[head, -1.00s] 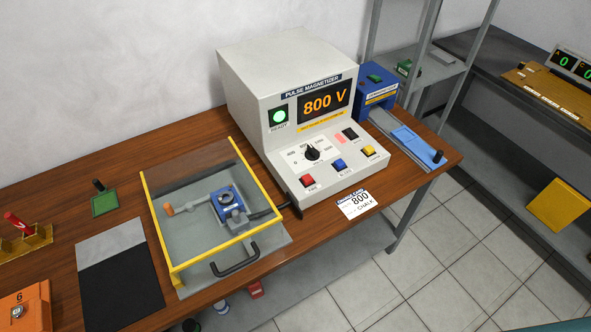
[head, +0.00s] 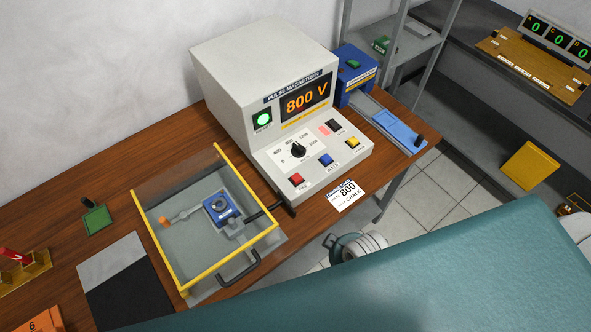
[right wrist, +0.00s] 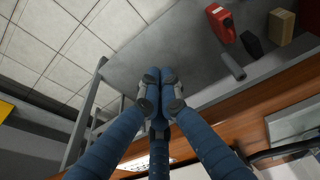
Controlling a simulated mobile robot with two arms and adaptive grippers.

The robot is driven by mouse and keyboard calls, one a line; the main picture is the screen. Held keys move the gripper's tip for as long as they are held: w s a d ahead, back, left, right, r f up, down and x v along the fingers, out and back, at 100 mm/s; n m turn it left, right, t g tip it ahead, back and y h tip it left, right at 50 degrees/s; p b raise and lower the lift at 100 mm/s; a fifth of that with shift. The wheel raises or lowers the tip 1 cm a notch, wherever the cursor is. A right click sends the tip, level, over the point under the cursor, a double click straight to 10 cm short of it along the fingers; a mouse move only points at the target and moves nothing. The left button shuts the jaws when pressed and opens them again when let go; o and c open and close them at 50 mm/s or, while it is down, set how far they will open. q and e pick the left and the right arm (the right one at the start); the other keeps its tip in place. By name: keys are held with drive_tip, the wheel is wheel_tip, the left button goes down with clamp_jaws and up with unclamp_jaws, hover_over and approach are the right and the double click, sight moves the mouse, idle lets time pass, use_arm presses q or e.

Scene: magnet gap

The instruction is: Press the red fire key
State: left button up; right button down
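The red fire key (head: 296,180) is on the sloped front panel of the cream pulse magnetizer (head: 240,85), left of a blue key (head: 325,159) and a yellow key (head: 352,142). The display (head: 306,97) reads 800 V and the ready lamp (head: 264,119) glows green. My right arm reaches in from the lower right, with its grey wrist part below the table's front edge, apart from the key. In the right wrist view my right gripper (right wrist: 157,78) has its blue fingers drawn together, with nothing seen between them. My left gripper is out of view.
A clear yellow-framed guard (head: 205,276) is down over a fixture with a blue block (head: 220,208), left of the magnetizer. A blue device (head: 354,72) with a slide stands right. An under-shelf holds a red object (right wrist: 220,22).

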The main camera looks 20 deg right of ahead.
drive_tip(key=w+a+r+t+p, duration=0.1)
drive_tip(key=w+r, duration=0.2)
drive_tip(key=r, duration=0.5)
drive_tip(key=w+a+r+t+p, duration=0.15)
drive_tip(key=w+r, duration=0.25)
drive_tip(key=r, duration=0.5)
use_arm(q)
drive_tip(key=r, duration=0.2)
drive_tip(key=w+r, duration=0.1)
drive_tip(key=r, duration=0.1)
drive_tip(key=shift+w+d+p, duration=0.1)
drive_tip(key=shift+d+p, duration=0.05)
drive_tip(key=shift+p, duration=0.2)
use_arm(e)
drive_tip(key=w+a+r+n+t+y, duration=0.1)
drive_tip(key=w+r, duration=0.3)
drive_tip(key=w, duration=0.3)
drive_tip(key=w+a+r+n+t+y, duration=0.1)
drive_tip(key=w+r+t+y, duration=0.1)
drive_tip(key=w, duration=0.5)
drive_tip(key=shift+a+r, duration=0.3)
drive_tip(key=shift+r, duration=0.6)
